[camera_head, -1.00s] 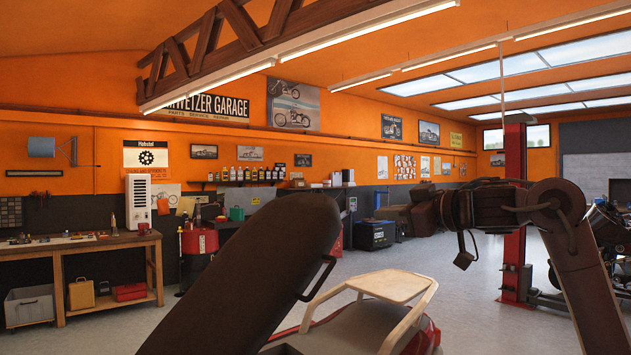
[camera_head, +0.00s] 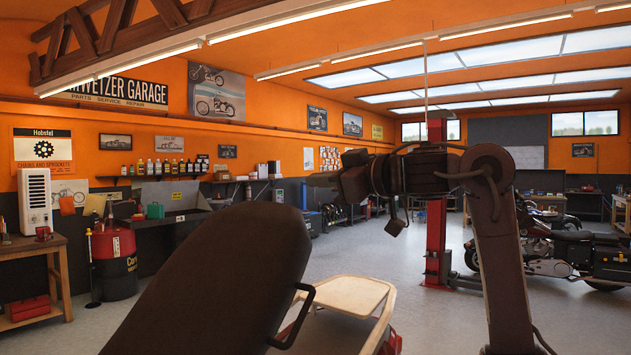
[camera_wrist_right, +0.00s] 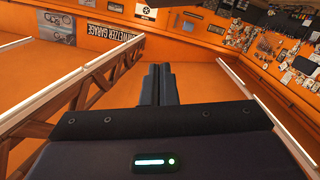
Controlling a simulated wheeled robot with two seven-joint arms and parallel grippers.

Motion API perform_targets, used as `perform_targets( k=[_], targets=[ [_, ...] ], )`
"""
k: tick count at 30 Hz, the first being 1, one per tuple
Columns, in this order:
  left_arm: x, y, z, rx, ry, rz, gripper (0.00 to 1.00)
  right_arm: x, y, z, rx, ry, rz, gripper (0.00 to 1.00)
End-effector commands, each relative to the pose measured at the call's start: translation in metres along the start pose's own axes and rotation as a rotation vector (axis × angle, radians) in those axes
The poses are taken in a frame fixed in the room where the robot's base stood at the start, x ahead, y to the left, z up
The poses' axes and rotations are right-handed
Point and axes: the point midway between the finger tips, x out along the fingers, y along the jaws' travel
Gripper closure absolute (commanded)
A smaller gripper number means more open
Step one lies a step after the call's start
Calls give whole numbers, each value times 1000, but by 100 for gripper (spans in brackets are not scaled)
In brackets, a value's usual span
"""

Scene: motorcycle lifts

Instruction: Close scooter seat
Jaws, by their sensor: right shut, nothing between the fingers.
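The scooter seat (camera_head: 215,275) is a long dark panel, raised and tilted steeply in the lower middle of the head view. A dark handle loop (camera_head: 295,318) shows at its right edge. The scooter's beige rear rack (camera_head: 347,296) and a bit of red body show to the right of the seat. My right gripper (camera_head: 318,179) is up in the air above and right of the seat's top in the picture, apart from it and pointing left. In the right wrist view its fingers (camera_wrist_right: 156,84) are shut and empty. My left gripper is not in view.
A red lift post (camera_head: 437,215) and a motorcycle (camera_head: 560,250) stand behind my right arm. A red drum (camera_head: 115,262) and a workbench (camera_head: 40,265) stand at the left. Grey floor is open between the rack and the lift post.

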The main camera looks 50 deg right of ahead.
Motion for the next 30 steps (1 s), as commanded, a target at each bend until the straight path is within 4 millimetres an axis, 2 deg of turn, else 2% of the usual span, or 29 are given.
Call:
perform_targets(
  k=[1, 9, 12, 18, 30],
  targets=[
    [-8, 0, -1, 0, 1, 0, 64, 13, -1, -3, 6, 0, -9, 100],
    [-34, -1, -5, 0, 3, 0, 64, 72, 0, -3, 5, -5, -8, 100],
    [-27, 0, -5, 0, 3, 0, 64, 75, -2, 15, 3, -6, -4, 100],
    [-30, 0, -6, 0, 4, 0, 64, 79, -2, 31, 1, -4, -5, 100],
    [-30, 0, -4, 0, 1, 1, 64, 80, -1, 40, 0, -2, -2, 100]
  ],
)
